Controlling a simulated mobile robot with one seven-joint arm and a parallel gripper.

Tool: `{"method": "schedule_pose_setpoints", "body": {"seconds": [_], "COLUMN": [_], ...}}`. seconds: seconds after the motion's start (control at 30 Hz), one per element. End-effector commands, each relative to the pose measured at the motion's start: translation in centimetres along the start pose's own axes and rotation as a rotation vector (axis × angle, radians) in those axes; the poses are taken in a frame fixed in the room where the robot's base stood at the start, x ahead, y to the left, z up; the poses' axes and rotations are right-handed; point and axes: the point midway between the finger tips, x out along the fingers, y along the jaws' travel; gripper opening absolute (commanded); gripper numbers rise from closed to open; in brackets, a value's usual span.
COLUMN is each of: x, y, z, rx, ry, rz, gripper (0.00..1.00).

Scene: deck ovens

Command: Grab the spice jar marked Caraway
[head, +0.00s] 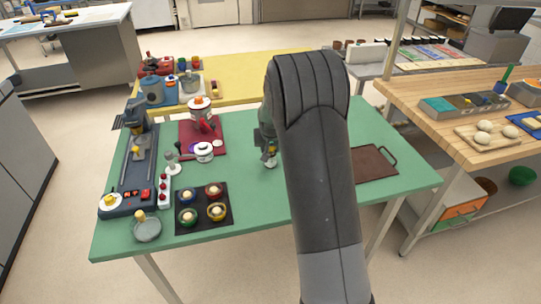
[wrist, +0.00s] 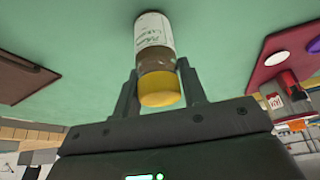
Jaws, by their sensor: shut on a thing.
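A spice jar (wrist: 155,48) with a yellow lid, brown contents and a white label stands between my fingers in the wrist view. The writing on its label is too small and tilted to read surely. My gripper (wrist: 160,85) is shut on the jar near its lid, one finger on each side. In the head view my gripper (head: 266,143) points down over the green table (head: 255,205), with the jar (head: 270,161) below it, partly hidden by my arm. I cannot tell whether the jar's base touches the table.
A red mat (head: 189,148) with a white and red pot (head: 204,152) lies left of the gripper. A dark mat (head: 232,219) with several small bowls is at the front left. A brown board (head: 375,165) lies to the right. The table's front middle is clear.

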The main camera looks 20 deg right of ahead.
Motion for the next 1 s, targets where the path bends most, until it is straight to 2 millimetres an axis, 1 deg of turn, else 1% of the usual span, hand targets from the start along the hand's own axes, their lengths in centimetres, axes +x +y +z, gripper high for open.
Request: {"method": "schedule_pose_setpoints", "body": {"seconds": [0.03,0.1,0.33,0.47,0.57,0.7,0.8,1.0], "x": [0.0,0.0,-0.1,-0.7,-1.7,-4.1,-5.6,-8.8], "y": [0.0,0.0,0.0,0.0,0.0,0.0,2.4,6.6], "z": [0.0,0.0,-0.1,-0.4,-0.8,-1.9,-1.4,-0.8], "rx": [0.0,0.0,0.0,0.0,0.0,0.0,0.006,0.005], "ry": [0.0,0.001,0.001,0.003,0.004,0.006,0.002,0.003], "rz": [0.0,0.0,0.0,0.0,0.0,-0.001,0.001,0.001], "gripper": [0.17,0.13,0.13,0.13,0.13,0.13,0.13,0.13]}}
